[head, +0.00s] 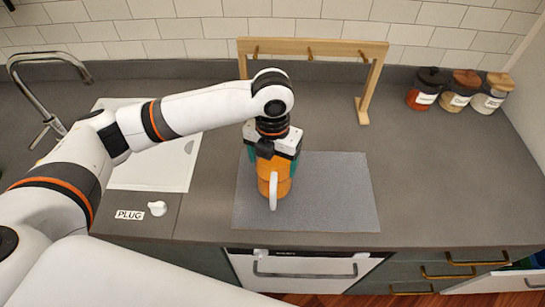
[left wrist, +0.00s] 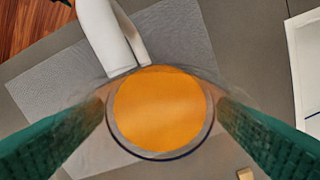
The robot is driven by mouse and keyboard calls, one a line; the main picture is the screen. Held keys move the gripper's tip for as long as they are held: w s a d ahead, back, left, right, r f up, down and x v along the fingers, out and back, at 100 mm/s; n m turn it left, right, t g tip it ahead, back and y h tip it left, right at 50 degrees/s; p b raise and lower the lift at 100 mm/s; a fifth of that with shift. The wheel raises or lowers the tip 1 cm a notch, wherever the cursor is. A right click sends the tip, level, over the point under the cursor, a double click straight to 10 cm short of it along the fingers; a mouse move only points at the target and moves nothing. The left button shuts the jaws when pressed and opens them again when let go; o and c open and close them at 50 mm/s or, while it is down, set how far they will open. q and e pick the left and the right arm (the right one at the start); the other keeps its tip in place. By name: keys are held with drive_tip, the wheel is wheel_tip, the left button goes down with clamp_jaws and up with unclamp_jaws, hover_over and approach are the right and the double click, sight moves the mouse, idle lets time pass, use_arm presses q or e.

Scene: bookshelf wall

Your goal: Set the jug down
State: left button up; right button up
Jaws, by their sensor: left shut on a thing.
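The jug (head: 277,186) is orange with a white handle that faces the front of the counter. It appears upright over the left part of the grey mat (head: 340,190); I cannot tell whether its base touches the mat. My left gripper (head: 272,157) is shut on the jug from above. In the left wrist view the jug's round orange top (left wrist: 162,108) with a clear rim lies between the green finger pads, and its white handle (left wrist: 104,35) shows above. The jug's lower part is hidden there. My right gripper is out of view.
A wooden rack (head: 320,47) with hooks stands behind the mat. Several lidded jars (head: 458,92) stand at the back right. A sink with a white cover (head: 160,170) and tap (head: 40,95) is at left. The counter right of the mat is clear.

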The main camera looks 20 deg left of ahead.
use_arm(q)
drive_tip(key=o, duration=2)
drive_tip(key=shift+c, duration=0.2)
wheel_tip(320, 180, up, 12)
drive_tip(key=b, duration=0.2)
drive_tip(key=shift+r, duration=0.15)
